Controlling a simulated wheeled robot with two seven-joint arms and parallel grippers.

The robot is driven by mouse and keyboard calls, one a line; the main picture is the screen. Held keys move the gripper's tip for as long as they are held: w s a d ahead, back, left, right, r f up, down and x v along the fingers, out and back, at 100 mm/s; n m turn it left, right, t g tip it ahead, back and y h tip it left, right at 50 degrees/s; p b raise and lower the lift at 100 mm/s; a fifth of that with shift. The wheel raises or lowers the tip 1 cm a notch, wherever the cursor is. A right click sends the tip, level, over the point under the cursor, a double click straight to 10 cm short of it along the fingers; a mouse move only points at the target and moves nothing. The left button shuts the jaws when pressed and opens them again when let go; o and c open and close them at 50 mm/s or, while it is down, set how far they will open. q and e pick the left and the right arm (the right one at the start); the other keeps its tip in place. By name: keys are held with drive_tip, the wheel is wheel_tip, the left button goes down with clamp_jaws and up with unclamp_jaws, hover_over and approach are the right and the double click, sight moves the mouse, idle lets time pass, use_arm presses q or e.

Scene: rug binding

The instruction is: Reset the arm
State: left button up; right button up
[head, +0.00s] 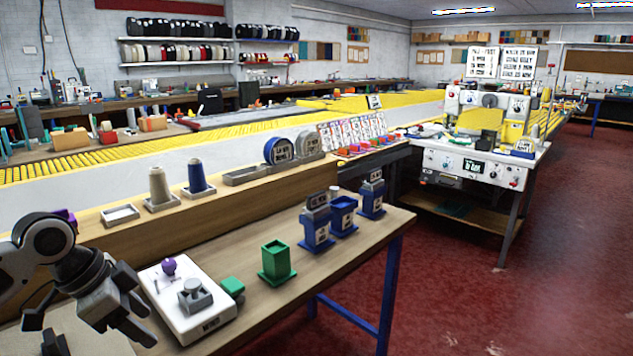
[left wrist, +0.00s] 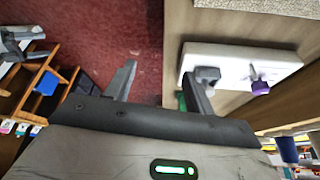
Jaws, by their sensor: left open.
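My left gripper (head: 128,310) is at the lower left of the head view, just left of the white device (head: 184,297) on the wooden table. Its two fingers are apart and nothing shows between them. In the left wrist view the gripper (left wrist: 160,85) is also open and empty, with red floor and the table's side beyond the fingers. The white device, with a grey knob and a purple knob (head: 169,266), shows there too (left wrist: 238,58). My right gripper is not in view.
On the table stand a green holder (head: 277,262), a small green block (head: 232,287) and several blue devices (head: 317,228). A raised ledge behind bears a beige spool (head: 159,187) and a blue spool (head: 197,177). Red floor (head: 470,300) lies clear to the right.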

use_arm(q)
drive_tip(key=s+d+f+n+t+h, duration=0.1)
drive_tip(key=s+d+f+n+t, duration=0.15)
drive_tip(key=d+f, duration=1.05)
drive_tip(key=s+d+f+n+t, duration=0.1)
drive_tip(key=s+f+n+t, duration=0.1)
drive_tip(key=s+f, duration=0.2)
drive_tip(key=s+d+f+n+t+y, duration=0.1)
drive_tip(key=s+d+f+n+t, duration=0.1)
drive_tip(key=s, duration=0.8)
wheel_tip(320, 180, down, 2)
drive_tip(key=shift+s+d+f+n+t+y, duration=0.1)
drive_tip(key=shift+s+d+n+t+y, duration=0.15)
drive_tip(key=shift+n+t, duration=0.45)
